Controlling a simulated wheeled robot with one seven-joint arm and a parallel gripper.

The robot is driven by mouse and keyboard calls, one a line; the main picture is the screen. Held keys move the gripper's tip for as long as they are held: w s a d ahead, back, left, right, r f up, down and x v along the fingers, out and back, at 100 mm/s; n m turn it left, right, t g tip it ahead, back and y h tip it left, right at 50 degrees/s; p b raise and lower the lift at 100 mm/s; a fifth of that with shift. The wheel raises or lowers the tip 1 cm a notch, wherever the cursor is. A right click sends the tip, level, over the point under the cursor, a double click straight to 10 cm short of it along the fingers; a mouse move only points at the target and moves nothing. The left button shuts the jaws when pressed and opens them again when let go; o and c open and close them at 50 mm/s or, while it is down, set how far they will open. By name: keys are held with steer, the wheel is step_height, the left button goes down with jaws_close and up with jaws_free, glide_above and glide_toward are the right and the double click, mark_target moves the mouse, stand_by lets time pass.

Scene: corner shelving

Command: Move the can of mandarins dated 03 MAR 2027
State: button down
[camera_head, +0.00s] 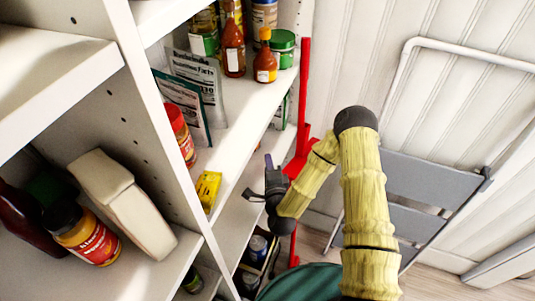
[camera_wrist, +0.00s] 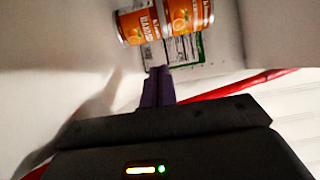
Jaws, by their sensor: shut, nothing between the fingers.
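A yellow box (camera_head: 208,190) stands on a shelf left of my gripper. A red pole (camera_head: 301,130) rises close behind my gripper. Sauce bottles and jars fill the upper shelf. A grey folding step ladder (camera_head: 425,180) leans at the right wall.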

steer(key=w, duration=0.3)
steer(key=w+a+p, duration=0.1)
steer(key=w, duration=0.5)
steer(key=shift+a+p, duration=0.3)
steer(key=shift+p, duration=0.1)
steer(key=shift+w, duration=0.1)
